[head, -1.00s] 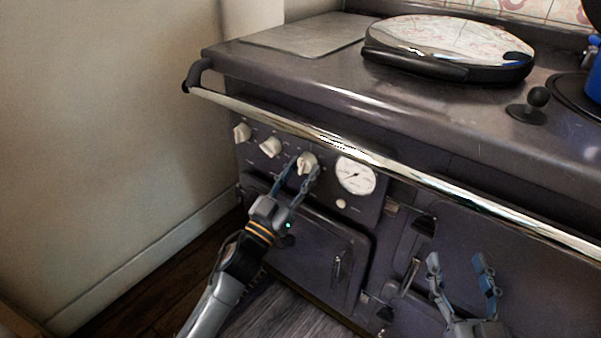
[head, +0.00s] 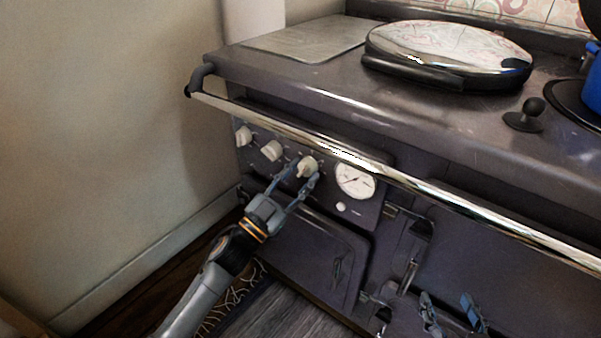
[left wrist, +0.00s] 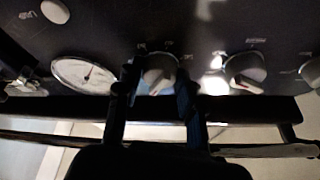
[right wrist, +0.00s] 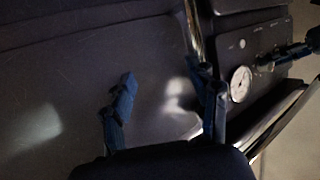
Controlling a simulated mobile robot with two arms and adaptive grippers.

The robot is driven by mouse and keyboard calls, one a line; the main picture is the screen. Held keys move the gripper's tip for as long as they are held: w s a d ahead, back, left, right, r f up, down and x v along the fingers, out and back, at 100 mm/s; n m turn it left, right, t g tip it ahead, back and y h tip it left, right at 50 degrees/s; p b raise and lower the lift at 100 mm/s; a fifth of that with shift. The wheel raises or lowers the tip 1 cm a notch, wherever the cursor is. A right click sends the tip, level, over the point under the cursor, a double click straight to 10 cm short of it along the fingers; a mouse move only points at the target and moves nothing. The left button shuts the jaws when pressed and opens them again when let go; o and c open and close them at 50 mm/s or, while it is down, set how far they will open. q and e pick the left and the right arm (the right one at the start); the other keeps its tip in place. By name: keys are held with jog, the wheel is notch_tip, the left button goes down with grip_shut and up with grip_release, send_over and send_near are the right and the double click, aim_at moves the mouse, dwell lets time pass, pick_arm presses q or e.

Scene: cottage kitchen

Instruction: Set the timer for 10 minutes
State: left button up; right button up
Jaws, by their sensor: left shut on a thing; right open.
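A row of cream knobs sits on the dark stove's control panel. My left gripper (head: 303,178) has its fingers on either side of the right-hand knob (head: 307,166), the one beside the round white dial (head: 355,180). The left wrist view shows this knob (left wrist: 160,76) between the two fingers, with a reddish mark on its face. The middle knob (head: 271,151) and the left knob (head: 243,136) are free. My right gripper (head: 449,308) is open and empty in front of the stove's lower right doors; it also shows open in the right wrist view (right wrist: 165,95). The knob labels are too small to read.
A chrome rail (head: 400,178) runs across the stove front above the knobs. A small round button (head: 341,207) sits below the dial. An oven door (head: 315,255) is below the panel. A wall (head: 110,130) stands at left. A round lid (head: 450,50) is on top.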

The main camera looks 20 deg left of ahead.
pick_arm(q)
jog(key=m+g+h, duration=0.1)
jog(key=m, duration=0.1)
jog(key=m+g+h+p, duration=0.1)
jog(key=m, duration=0.2)
jog(key=shift+a+r, duration=0.1)
jog(key=shift+a, duration=0.05)
pick_arm(e)
jog(key=s+d+f+g+h, duration=0.1)
jog(key=s+d+f+g, duration=0.1)
jog(key=s+f+g, duration=0.2)
notch_tip(320, 180, down, 2)
jog(key=shift+s+d+f+g, duration=0.15)
jog(key=shift+s+f+g, duration=0.2)
jog(key=shift+s, duration=0.35)
jog(key=shift+r, duration=0.1)
pick_arm(q)
jog(key=o, duration=1.2)
jog(key=shift+c, duration=0.2)
jog(key=v, duration=1.2)
jog(key=shift+w, duration=0.1)
